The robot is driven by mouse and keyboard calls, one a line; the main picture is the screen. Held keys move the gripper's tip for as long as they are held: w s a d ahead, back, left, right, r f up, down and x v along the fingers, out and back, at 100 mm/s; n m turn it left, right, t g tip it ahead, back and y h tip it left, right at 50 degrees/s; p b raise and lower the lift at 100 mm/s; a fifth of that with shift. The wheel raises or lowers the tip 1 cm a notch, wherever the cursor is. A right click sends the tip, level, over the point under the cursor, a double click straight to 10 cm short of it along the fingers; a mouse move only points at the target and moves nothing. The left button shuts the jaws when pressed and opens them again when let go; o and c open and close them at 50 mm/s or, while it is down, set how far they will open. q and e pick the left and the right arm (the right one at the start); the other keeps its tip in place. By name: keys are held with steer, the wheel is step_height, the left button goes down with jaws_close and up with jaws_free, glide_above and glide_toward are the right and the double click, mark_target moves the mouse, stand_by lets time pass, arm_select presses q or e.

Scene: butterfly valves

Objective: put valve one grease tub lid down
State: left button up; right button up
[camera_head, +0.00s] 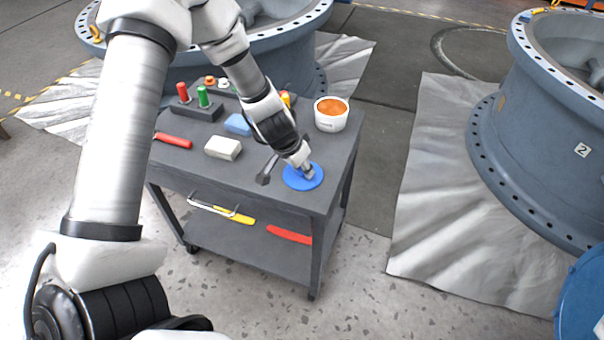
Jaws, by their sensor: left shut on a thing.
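A blue round lid (296,183) is at the front right of the dark grey cart's top (218,178). My left gripper (305,174) reaches down from above and is shut on the lid. I cannot tell whether the lid touches the cart top or is just above it. The open white grease tub (330,121), with orange-brown grease showing, stands behind and to the right of the lid, near the cart's right edge. My right gripper is not in view.
On the cart are a cream block (222,148), a blue block (238,124), a red-handled tool (173,139) and a rack (196,109) with red and green items. Large grey valves stand behind (283,50) and at right (540,140), on silver sheets.

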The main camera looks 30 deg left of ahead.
arm_select(q)
steer(key=shift+r, duration=0.15)
steer(key=o, duration=0.9)
steer(key=shift+r, duration=0.15)
steer(key=d+p+v, duration=0.1)
steer(key=p+v, duration=1)
steer(key=v, duration=0.1)
steer(key=s+d+f+n+g, duration=0.1)
steer(key=s+d+f, duration=0.3)
steer(key=s+f, duration=0.5)
steer(key=s+d+f+n+g, duration=0.1)
steer(key=s+d+f+g, duration=0.2)
steer(key=s+f, duration=0.5)
steer(key=s+d, duration=0.1)
steer(key=s, duration=0.5)
steer(key=shift+s+d+f+g+y+b, duration=0.15)
steer(key=shift+s+f+g+y+b, duration=0.15)
steer(key=shift+f+y+b, duration=0.1)
